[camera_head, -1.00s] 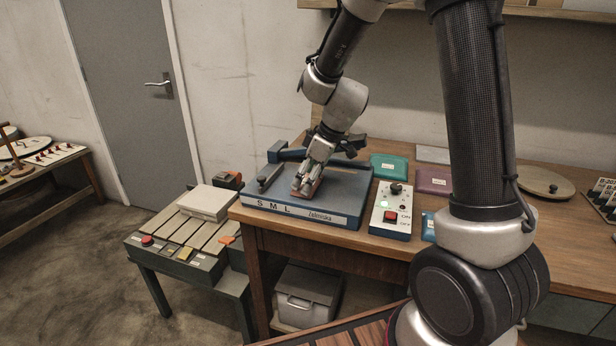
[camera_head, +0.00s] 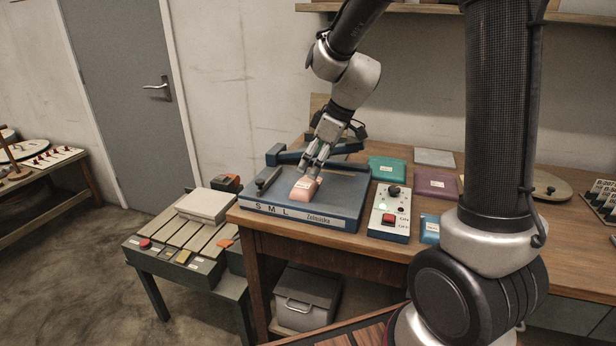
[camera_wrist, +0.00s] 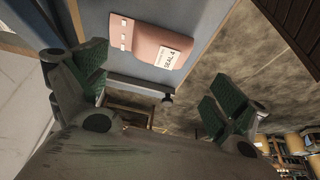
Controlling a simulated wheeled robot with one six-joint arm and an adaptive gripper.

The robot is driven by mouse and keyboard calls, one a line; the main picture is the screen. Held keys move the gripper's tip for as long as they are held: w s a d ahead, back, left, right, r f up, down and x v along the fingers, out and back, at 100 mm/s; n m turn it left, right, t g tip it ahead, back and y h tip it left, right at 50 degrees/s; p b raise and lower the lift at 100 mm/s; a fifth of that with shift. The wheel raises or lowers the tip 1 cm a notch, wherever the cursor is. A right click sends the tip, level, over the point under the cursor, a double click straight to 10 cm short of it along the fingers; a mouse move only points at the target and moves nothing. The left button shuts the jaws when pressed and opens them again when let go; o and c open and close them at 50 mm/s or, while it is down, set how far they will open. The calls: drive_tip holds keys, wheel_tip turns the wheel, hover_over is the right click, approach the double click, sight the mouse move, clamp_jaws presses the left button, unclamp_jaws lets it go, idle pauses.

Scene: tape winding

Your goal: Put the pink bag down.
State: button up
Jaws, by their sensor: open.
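The pink bag (camera_head: 304,188) lies on the blue-grey top of the machine (camera_head: 345,208) marked S M L. In the wrist view the pink bag (camera_wrist: 148,46) shows a white label with dark print, at the top of the picture. My gripper (camera_head: 317,170) is just above and behind the bag in the head view. In the wrist view my gripper (camera_wrist: 155,88) has its green-padded fingers wide apart, with nothing between them. Whether a fingertip still touches the bag is hard to tell in the head view.
A control box (camera_head: 390,212) with a red button stands right of the machine. Teal (camera_head: 388,169) and purple (camera_head: 436,184) flat packs lie behind it. A slatted stand (camera_head: 195,235) is at the left. A blue bar (camera_head: 315,152) runs along the machine's back.

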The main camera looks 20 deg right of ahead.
drive_tip(key=s+d+r+m+h, duration=0.1)
drive_tip(key=s+d+r+m, duration=0.3)
drive_tip(key=s, duration=0.3)
drive_tip(key=s+d+r+m+h, duration=0.1)
drive_tip(key=s+d+r, duration=0.3)
drive_tip(key=s+r, duration=0.25)
drive_tip(key=s+d+m+t+h, duration=0.1)
drive_tip(key=s+d+m, duration=0.4)
drive_tip(key=s, duration=0.6)
drive_tip(key=shift+s+r+m+h, duration=0.2)
drive_tip(key=shift+s+m+h, duration=0.15)
drive_tip(key=shift+m+h, duration=0.05)
drive_tip(key=shift+c, duration=0.5)
